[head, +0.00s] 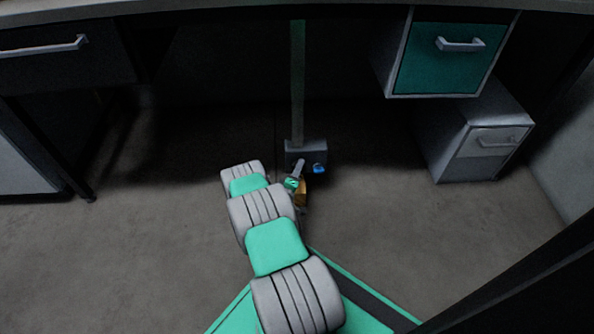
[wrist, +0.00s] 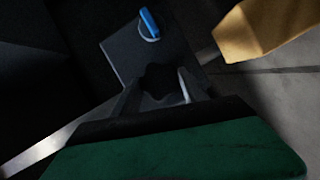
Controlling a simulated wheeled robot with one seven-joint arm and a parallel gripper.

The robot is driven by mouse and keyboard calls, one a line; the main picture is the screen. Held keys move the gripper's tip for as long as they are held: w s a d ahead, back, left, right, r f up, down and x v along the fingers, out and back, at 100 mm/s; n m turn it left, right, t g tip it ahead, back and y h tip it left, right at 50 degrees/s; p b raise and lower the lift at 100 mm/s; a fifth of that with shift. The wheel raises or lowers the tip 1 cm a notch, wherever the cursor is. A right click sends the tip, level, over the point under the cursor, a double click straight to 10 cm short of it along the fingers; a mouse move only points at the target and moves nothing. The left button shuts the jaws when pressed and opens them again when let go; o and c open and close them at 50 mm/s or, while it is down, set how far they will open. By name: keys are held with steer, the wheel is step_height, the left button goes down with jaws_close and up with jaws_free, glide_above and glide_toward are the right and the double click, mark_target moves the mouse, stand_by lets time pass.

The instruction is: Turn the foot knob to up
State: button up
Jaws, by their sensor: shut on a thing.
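A grey box (head: 306,150) sits at the foot of an upright post, and its face also shows in the wrist view (wrist: 120,48). A blue handle (head: 319,168) is on the right of its front; it is also in the wrist view (wrist: 149,24), beyond my fingers and apart from them. My gripper (wrist: 163,84) is shut on a dark, lobed knob (wrist: 160,80) at the box, between the two fingertips. In the head view my gripper (head: 299,168) is small, reaching the box's lower front, and the dark knob is hidden there. Which way the knob points is too dark to tell.
The green-tinted post (head: 297,80) rises from the box to the bench above. An orange-brown piece (head: 300,192) is close to my gripper. A teal drawer (head: 450,58) and a low grey cabinet (head: 480,135) stand right. The floor (head: 130,250) at left is clear.

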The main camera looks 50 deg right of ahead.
steer(key=m+y+p, duration=0.1)
steer(key=m, duration=0.2)
steer(key=m+t+y+p, duration=0.1)
steer(key=m+y, duration=0.1)
steer(key=m+t+y+p, duration=0.1)
steer(key=m+p, duration=0.1)
steer(key=m, duration=0.1)
steer(key=shift+s+d+r+m+y, duration=0.2)
steer(key=shift+r+m+y, duration=0.05)
steer(key=shift+m+y, duration=0.05)
stand_by(0.3)
stand_by(0.3)
steer(key=o, duration=1.4)
steer(key=shift+c, duration=0.2)
steer(key=shift+t, duration=0.3)
steer(key=p+v, duration=0.3)
steer(key=v, duration=0.4)
steer(key=shift+s+a, duration=0.2)
steer(key=shift+a, duration=0.15)
